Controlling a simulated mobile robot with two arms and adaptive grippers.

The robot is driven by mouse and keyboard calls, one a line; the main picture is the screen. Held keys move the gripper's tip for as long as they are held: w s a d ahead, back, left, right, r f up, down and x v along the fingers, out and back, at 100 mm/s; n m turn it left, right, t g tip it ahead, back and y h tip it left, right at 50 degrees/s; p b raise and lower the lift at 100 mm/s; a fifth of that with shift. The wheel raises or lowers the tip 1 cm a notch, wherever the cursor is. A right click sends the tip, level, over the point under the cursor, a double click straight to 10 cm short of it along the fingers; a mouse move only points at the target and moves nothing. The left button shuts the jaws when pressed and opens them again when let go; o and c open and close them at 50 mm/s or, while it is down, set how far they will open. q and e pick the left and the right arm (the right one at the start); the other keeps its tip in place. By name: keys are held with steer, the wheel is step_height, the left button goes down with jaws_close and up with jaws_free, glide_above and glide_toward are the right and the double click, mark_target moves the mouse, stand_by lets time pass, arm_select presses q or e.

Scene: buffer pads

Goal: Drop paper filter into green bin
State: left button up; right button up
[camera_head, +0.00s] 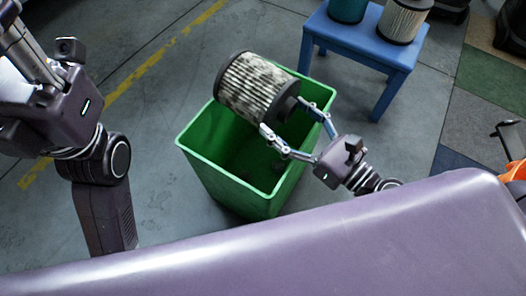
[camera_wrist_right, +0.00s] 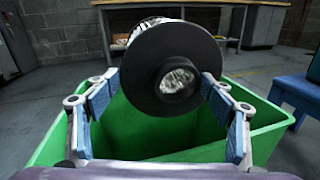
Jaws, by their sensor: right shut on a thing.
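The paper filter (camera_head: 256,84) is a pleated white-grey cylinder with black end caps. My right gripper (camera_head: 284,124) is shut on its near black end and holds it tilted over the green bin (camera_head: 188,146). In the right wrist view the filter's black end cap (camera_wrist_right: 172,62) sits between the two fingers of the right gripper (camera_wrist_right: 160,85), above the opening of the green bin (camera_wrist_right: 262,128). The part of the bin interior that shows is dark, with a small unclear thing low inside. My left arm is at the left of the head view; its fingertips are not visible.
A blue stool (camera_head: 362,46) stands behind the bin to the right. It carries a teal cylinder (camera_head: 347,9) and another pleated filter (camera_head: 404,20). An orange object (camera_head: 515,171) is at the right edge. Grey floor with a yellow line lies left of the bin.

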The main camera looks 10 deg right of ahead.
steer(key=o, duration=2.2)
steer(key=shift+c, duration=0.2)
steer(key=v, duration=1.2)
